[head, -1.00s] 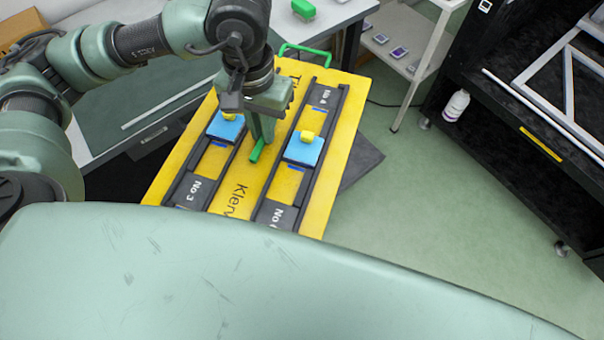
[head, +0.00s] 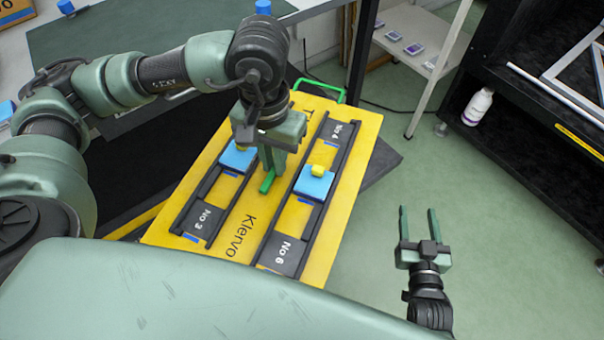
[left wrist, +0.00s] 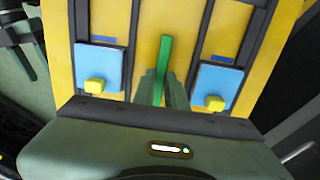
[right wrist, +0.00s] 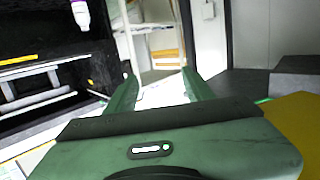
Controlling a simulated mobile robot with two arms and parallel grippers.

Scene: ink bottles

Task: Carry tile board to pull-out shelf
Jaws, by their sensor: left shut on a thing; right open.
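The yellow tile board (head: 237,212) has two dark rails, end plates marked No 3, No 6 and No 4, and a green handle (head: 318,84) at its far end. A blue tile with a yellow knob (head: 314,184) sits in the right rail; another blue tile (head: 238,157) sits in the left rail. My left gripper (head: 269,182) is shut on the green bar (head: 267,184) in the board's middle, as the left wrist view (left wrist: 165,60) also shows. My right gripper (head: 418,212) is open and empty, right of the board. I cannot tell which surface is the pull-out shelf.
A black rack (head: 520,110) stands at the right with a white bottle (head: 478,107) on its edge. A white shelf stand (head: 415,50) holds several small items. A dark-topped table (head: 130,50) is behind my left arm. Green floor lies open between board and rack.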

